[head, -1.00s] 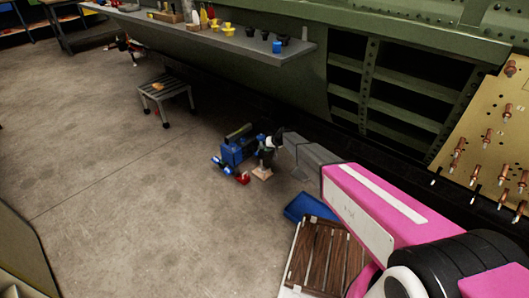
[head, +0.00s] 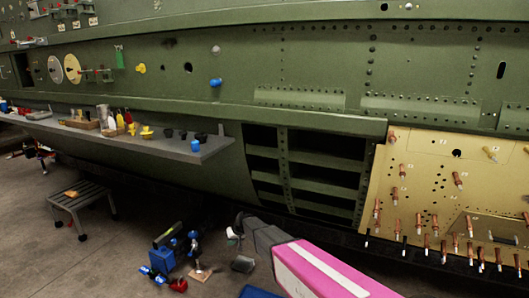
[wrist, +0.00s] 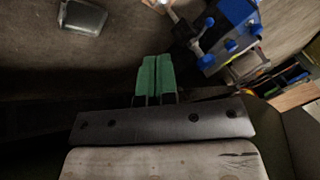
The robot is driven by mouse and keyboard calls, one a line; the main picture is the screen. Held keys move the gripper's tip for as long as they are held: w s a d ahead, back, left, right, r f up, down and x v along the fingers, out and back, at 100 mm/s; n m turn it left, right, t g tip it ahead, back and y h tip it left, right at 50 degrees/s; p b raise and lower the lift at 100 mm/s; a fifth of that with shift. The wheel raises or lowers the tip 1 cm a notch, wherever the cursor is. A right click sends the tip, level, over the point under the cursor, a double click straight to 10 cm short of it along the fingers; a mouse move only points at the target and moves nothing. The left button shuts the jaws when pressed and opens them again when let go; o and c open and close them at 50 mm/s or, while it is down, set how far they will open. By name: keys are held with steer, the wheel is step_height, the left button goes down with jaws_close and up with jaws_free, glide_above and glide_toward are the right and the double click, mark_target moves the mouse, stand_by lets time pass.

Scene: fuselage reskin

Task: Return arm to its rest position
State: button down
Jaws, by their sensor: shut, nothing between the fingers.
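My gripper (wrist: 157,60) shows in the wrist view with its two green fingertips pressed side by side. Nothing is between them. In the head view my arm, with a pink link (head: 322,271) and a dark grey section beyond it, reaches from the bottom edge up and left over the floor. The fingertips cannot be made out clearly there. In the wrist view the fingers are apart from the objects beyond them.
Blue equipment (head: 163,259) stands on the floor left of my arm, near a small grey tray (head: 243,264). A grey stool (head: 80,204) is farther left. A shelf (head: 190,148) juts from the green fuselage (head: 330,60). A gold panel with fasteners (head: 420,178) is at right.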

steer(key=s+d+r+m+h, duration=0.1)
steer(key=s+d+r, duration=0.4)
steer(key=s+d, duration=0.4)
steer(key=s+d+r+m+g+h, duration=0.1)
steer(key=s+d+r, duration=0.5)
steer(key=d, duration=1)
steer(key=s+d+r+m+h, duration=0.3)
steer(key=s+d+r, duration=0.3)
steer(key=s+d, duration=0.6)
steer(key=shift+d, duration=0.45)
